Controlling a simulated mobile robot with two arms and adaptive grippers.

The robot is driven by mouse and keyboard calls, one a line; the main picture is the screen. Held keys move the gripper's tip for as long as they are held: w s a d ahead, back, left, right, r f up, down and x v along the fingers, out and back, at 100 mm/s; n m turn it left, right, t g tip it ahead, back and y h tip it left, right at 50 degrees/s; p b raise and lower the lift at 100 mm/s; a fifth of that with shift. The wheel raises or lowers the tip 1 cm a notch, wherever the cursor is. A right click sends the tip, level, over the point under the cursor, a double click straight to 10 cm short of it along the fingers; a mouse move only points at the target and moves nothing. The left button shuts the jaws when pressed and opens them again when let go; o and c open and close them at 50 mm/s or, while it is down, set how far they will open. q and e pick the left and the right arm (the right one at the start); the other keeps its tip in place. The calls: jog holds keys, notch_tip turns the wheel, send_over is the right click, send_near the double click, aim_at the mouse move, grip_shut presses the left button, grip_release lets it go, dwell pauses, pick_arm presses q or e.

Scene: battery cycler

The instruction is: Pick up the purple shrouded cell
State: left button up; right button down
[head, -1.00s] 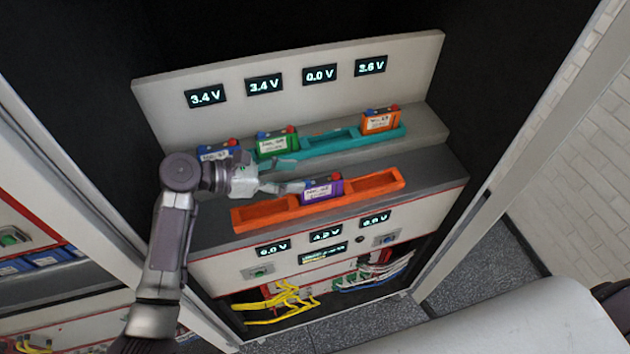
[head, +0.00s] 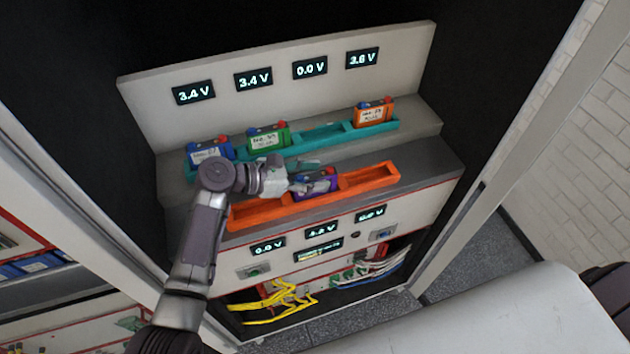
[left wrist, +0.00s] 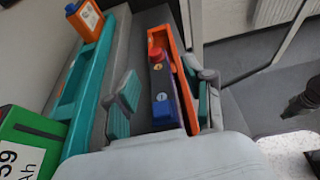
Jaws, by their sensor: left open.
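The purple shrouded cell (head: 325,183) sits in the middle slot of the orange tray (head: 250,212), partly hidden behind my left gripper. In the left wrist view the cell's top (left wrist: 160,82) shows with a red and a blue terminal. My left gripper (head: 308,184) is open at the cell. In the left wrist view its teal-padded fingers (left wrist: 165,100) stand one on each side of the cell, with the orange tray's wall also between them. I cannot tell whether either finger touches the cell.
Behind is a teal tray (head: 318,138) with a blue cell (head: 208,153), a green cell (head: 268,137) and an orange cell (head: 373,114), with one slot empty. The orange tray's end slots look empty. Voltage displays (head: 253,77) line the panel above.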

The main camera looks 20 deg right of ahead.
pick_arm(q)
jog(key=shift+d+f, duration=0.15)
jog(key=shift+d, duration=0.1)
grip_shut()
dwell(0.3)
